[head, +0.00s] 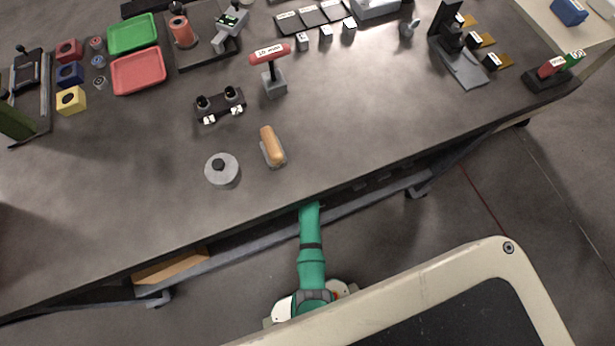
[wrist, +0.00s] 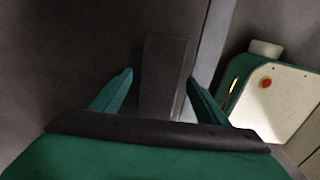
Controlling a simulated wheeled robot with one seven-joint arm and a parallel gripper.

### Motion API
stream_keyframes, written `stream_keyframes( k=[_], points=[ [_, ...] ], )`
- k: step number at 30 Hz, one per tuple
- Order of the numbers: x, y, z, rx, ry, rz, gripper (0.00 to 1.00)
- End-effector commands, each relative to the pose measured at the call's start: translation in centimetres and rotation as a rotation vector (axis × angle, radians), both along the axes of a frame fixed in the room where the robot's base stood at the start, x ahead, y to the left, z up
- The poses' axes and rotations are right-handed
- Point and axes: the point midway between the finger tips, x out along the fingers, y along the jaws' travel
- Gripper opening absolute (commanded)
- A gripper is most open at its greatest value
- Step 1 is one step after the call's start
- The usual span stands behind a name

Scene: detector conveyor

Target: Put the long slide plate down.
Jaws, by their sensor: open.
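In the wrist view, a dark, flat, long rectangular plate (wrist: 168,58), probably the long slide plate, lies between and beyond my two green fingers. My gripper (wrist: 160,76) is open, with a gap visible between each finger and the plate. I cannot tell how far below the fingertips the plate is. The surface around it is dark grey. In the head view my green arm reaches to the table's front edge and goes out of sight under it, so the gripper and this plate are hidden there.
A pale grey rail or edge (wrist: 211,50) runs beside the plate.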

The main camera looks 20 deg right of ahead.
Motion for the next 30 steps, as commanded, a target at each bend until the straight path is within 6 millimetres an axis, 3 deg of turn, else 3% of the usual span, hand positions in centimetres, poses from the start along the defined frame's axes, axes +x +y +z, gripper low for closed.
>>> stream_keyframes(
  k=[2,10,22,30],
  points=[
    [0.0,0.0,0.0,0.000,0.000,0.000,0.64],
    [0.0,0.0,0.0,0.000,0.000,0.000,0.00],
    [0.1,0.0,0.6,-0.001,-0.003,0.000,0.00],
    [0.2,-0.1,4.2,-0.002,-0.005,0.000,0.00]
  ],
)
